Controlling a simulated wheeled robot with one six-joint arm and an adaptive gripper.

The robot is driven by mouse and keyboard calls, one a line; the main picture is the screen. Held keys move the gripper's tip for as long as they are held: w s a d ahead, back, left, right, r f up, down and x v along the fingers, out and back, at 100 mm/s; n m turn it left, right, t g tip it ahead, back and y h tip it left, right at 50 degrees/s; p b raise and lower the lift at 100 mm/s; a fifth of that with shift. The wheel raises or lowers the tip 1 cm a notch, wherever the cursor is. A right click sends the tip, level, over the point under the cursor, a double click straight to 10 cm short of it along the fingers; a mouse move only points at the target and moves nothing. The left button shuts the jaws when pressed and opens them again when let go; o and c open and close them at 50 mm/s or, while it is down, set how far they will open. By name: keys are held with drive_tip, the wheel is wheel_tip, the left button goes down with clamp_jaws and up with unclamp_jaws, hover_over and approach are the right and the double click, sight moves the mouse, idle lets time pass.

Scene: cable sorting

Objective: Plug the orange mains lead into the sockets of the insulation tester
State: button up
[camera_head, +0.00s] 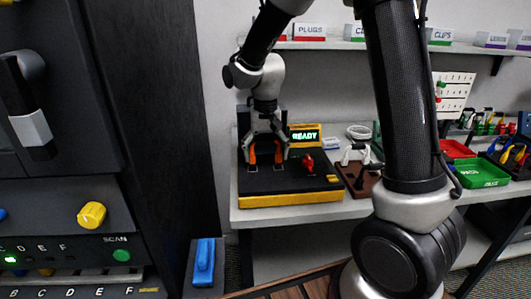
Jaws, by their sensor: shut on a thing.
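The insulation tester (290,199) is a black case with a yellow front edge on the white bench. Its lit display (305,136) reads READY in green, and a red knob or lever (308,163) stands on its top. My gripper (265,147) points down over the left part of the tester and is shut on the orange mains lead (278,154). The lead shows as an arch with two ends pointing down. Its ends are close to the tester's top; I cannot tell whether they are in the sockets, which are hidden or too small.
A brown holder (358,184) with a white lead stands right of the tester. Green (483,174) and red bins and more coloured leads lie further right. A dark cabinet with a yellow knob (92,215) stands at left.

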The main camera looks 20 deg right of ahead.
sight(266, 139)
drive_tip(key=shift+f, duration=0.9)
idle(1.1)
drive_tip(key=o, duration=0.9)
drive_tip(key=shift+r, duration=0.15)
drive_tip(key=shift+r, duration=3.9)
